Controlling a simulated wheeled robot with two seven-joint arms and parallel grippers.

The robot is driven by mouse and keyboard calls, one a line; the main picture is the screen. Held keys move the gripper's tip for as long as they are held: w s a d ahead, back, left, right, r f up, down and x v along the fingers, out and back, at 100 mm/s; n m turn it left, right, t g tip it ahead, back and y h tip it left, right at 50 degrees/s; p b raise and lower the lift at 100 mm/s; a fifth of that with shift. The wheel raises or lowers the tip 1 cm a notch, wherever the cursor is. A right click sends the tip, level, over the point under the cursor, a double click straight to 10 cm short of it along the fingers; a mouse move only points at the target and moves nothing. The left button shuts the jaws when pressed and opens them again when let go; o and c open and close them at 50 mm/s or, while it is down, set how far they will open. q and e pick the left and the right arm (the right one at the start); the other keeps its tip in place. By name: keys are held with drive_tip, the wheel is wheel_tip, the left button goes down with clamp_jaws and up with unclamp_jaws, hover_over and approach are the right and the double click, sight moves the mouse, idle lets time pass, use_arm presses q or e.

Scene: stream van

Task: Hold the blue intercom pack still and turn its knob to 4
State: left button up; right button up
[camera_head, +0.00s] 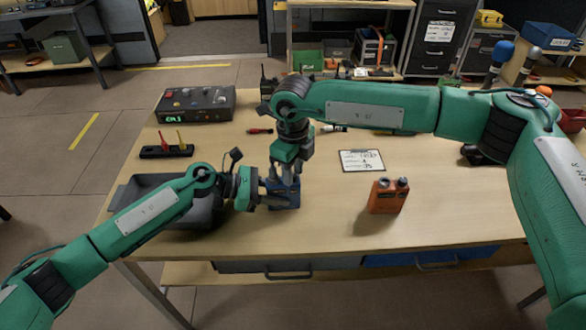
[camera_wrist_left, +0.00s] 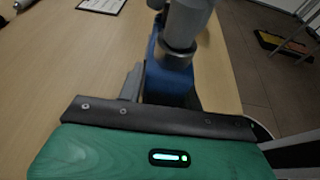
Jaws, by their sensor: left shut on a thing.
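The blue intercom pack (camera_head: 285,199) stands on the workbench near its front middle; it also shows in the left wrist view (camera_wrist_left: 166,84). My left gripper (camera_head: 272,199) comes from the left and is shut on the pack's body, low down. My right gripper (camera_head: 284,177) points straight down over the pack's top, its fingertips at the level of the knobs. The knob and its pointer are hidden by my right gripper in the head view. In the left wrist view a grey cylindrical part covers the top of the pack. I cannot tell whether the right fingers grip a knob.
An orange pack (camera_head: 387,196) with two knobs stands to the right. A white written card (camera_head: 362,160) lies behind it. A dark grey tray (camera_head: 150,188) lies under my left arm. A control box (camera_head: 196,104) and a black holder (camera_head: 166,151) stand at the back left.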

drive_tip(key=shift+r, duration=3)
drive_tip(key=shift+f+n, duration=0.1)
drive_tip(key=shift+n, duration=1)
drive_tip(key=shift+f, duration=2.95)
drive_tip(key=n, duration=0.5)
drive_tip(key=shift+n, duration=0.4)
drive_tip(key=n, duration=0.5)
